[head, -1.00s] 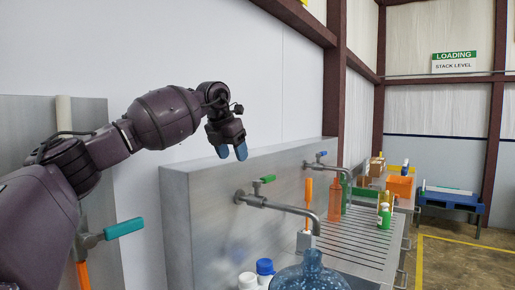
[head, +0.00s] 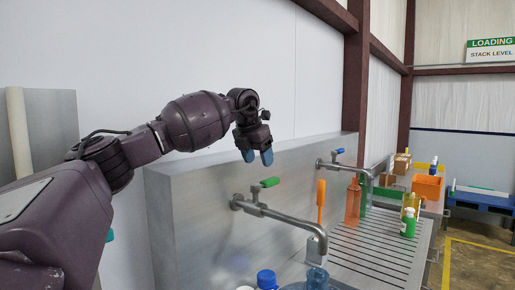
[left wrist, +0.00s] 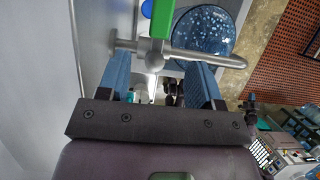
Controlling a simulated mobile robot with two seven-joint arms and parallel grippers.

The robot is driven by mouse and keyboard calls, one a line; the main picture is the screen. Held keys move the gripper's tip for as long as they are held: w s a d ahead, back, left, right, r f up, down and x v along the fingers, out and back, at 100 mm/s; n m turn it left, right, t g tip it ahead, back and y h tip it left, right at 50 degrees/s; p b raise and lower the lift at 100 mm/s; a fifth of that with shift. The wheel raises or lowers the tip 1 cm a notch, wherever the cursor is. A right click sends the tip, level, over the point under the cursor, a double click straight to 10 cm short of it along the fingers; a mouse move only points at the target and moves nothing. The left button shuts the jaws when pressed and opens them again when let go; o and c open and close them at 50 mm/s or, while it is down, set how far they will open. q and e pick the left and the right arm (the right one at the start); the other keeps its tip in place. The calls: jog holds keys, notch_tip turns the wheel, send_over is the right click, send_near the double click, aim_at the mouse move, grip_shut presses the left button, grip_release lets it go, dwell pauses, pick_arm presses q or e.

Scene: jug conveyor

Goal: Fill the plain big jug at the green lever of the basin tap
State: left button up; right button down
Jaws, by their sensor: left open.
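The green lever (head: 270,182) sits on top of the near basin tap (head: 280,219), whose spout reaches out to the right. My left gripper (head: 258,157) hangs open and empty above and slightly left of the lever. In the left wrist view the green lever (left wrist: 161,18) shows beyond and between the blue fingers, apart from them. The big translucent blue jug (left wrist: 208,28) shows there near the spout. In the head view only the top of the jug (head: 316,280) shows at the bottom edge, below the spout. My right gripper is not in view.
A second tap with a blue lever (head: 340,151) stands farther back. An orange bottle (head: 353,205) and a green bottle (head: 408,225) stand by the ribbed drainboard (head: 370,255). A blue-capped bottle (head: 266,280) is left of the jug. The metal backsplash (head: 190,225) rises behind the taps.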

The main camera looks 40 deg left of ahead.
aim_at(265, 181)
pick_arm(q)
jog(key=p+x, duration=0.1)
jog(key=x, duration=0.6)
jog(key=shift+w+f, duration=0.25)
jog(key=shift+f, duration=0.1)
jog(key=c, duration=1)
